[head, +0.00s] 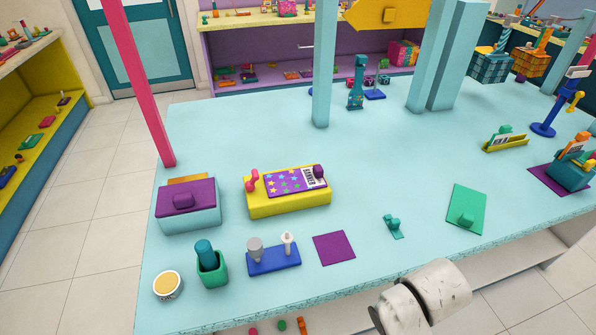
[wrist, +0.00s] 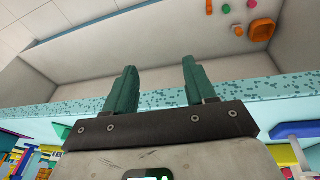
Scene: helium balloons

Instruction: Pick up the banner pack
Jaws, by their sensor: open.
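A flat purple pack with coloured stars and a white barcode-like panel (head: 290,180) lies on a yellow block (head: 288,206) left of the middle of the table; it looks like the banner pack, though I cannot read a label. A pink piece sits at the block's left end and a dark purple knob at its right. My gripper (wrist: 160,64) shows in the wrist view with two green fingers apart and nothing between them. It is near the table's speckled front edge.
On the light blue table (head: 240,130) stand a purple-lidded box (head: 188,205), a green cup (head: 211,268), a blue stand (head: 273,260), a purple mat (head: 334,248) and a green board (head: 467,209). A teal post (head: 322,65) rises behind the pack. The middle is clear.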

